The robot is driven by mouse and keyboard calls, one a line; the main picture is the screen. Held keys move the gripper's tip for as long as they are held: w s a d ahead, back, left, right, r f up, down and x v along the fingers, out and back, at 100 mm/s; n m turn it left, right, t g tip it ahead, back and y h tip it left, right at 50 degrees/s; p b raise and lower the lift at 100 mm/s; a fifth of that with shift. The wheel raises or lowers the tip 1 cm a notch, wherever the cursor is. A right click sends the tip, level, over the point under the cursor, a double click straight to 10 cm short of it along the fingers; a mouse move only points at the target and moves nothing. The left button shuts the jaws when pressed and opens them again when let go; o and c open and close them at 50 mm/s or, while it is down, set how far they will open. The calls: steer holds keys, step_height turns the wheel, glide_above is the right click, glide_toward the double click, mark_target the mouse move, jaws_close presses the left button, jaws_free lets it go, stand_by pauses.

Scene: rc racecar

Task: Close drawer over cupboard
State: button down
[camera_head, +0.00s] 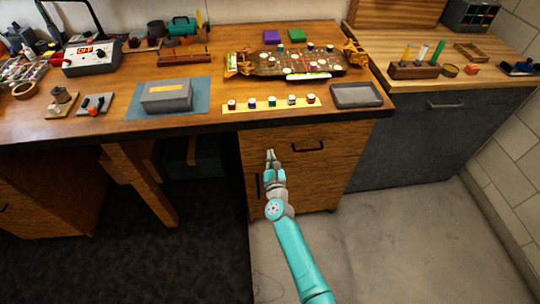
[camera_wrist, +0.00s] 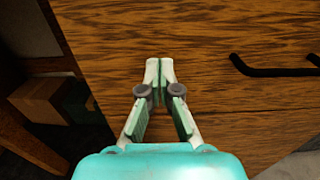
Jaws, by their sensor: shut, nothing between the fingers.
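The wooden drawer front (camera_head: 335,136) with a dark bar handle (camera_head: 308,147) is under the bench top, above the cupboard door (camera_head: 312,188), which has a vertical dark handle at its left. I cannot tell how far the drawer stands out. My gripper (camera_head: 269,154) is shut and empty, in front of the drawer's left part, left of the handle. In the wrist view the closed fingertips (camera_wrist: 159,64) point at the drawer's wood grain (camera_wrist: 205,40), with the handle (camera_wrist: 275,69) to the right. Whether they touch the wood is unclear.
A grey cabinet (camera_head: 430,140) stands to the right. The open space under the bench lies left. The floor (camera_head: 400,240) at right is clear.

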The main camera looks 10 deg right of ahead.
steer(key=s, duration=1.1)
steer(key=shift+s, duration=0.2)
steer(key=shift+f, duration=0.1)
steer(key=s+d+n, duration=0.3)
steer(key=s+n, duration=0.3)
steer(key=s, duration=0.4)
steer(key=s+d+n+g, duration=0.1)
steer(key=s+d+n, duration=0.2)
steer(key=s+n, duration=0.45)
steer(key=s+d+n, duration=0.3)
steer(key=s+n, duration=0.2)
steer(key=s, duration=0.7)
steer(key=s+r+n+g, duration=0.1)
steer(key=s+r+n, duration=0.6)
steer(key=s+n, duration=0.1)
steer(key=s+d+r+n+g, duration=0.1)
steer(key=s+r+n, duration=0.6)
steer(key=s+n, duration=0.2)
steer(key=shift+v, duration=1.2)
steer(key=shift+d+r+n, duration=0.1)
steer(key=shift+n, duration=0.15)
